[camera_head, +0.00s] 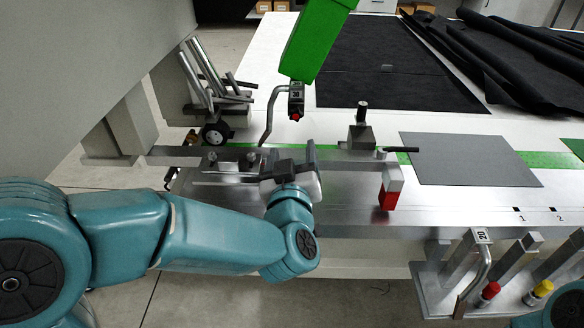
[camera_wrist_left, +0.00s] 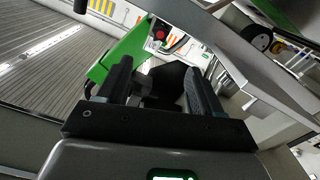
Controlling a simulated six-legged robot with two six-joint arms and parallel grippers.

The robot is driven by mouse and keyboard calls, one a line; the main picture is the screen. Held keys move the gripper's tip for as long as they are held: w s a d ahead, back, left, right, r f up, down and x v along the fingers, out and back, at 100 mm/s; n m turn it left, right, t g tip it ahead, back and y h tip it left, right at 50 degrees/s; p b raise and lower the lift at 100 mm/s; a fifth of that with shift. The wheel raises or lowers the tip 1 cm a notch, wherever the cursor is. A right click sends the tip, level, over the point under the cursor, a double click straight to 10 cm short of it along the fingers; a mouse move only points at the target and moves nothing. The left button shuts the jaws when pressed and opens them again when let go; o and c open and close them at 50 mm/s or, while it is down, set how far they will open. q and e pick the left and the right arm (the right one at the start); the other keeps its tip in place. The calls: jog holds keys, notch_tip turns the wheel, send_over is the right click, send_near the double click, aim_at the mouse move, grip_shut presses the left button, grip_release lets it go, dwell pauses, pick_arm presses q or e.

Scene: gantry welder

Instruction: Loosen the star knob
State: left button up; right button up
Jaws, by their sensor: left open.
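My left gripper (camera_head: 287,162) is over the metal fixture rail at the near edge of the white table, its fingers pointing away from me. In the left wrist view its two dark fingers (camera_wrist_left: 157,72) stand apart, so it is open. A dark, blocky part (camera_wrist_left: 165,88) shows between and beyond the fingers. It looks like the star knob, but its lobes are not clear and I cannot tell whether the fingers touch it. In the head view the gripper largely hides that spot. My right gripper is not in view.
A green welder arm (camera_head: 315,40) hangs above, with a bent metal rod (camera_head: 270,112) close beyond my gripper. A red-and-grey block (camera_head: 390,188) stands to the right on the rail. A grey sheet (camera_head: 468,160) lies farther right. Racked tools (camera_head: 485,262) stand at the lower right.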

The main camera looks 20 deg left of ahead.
pick_arm(q)
jog(key=v, duration=0.3)
dwell(0.4)
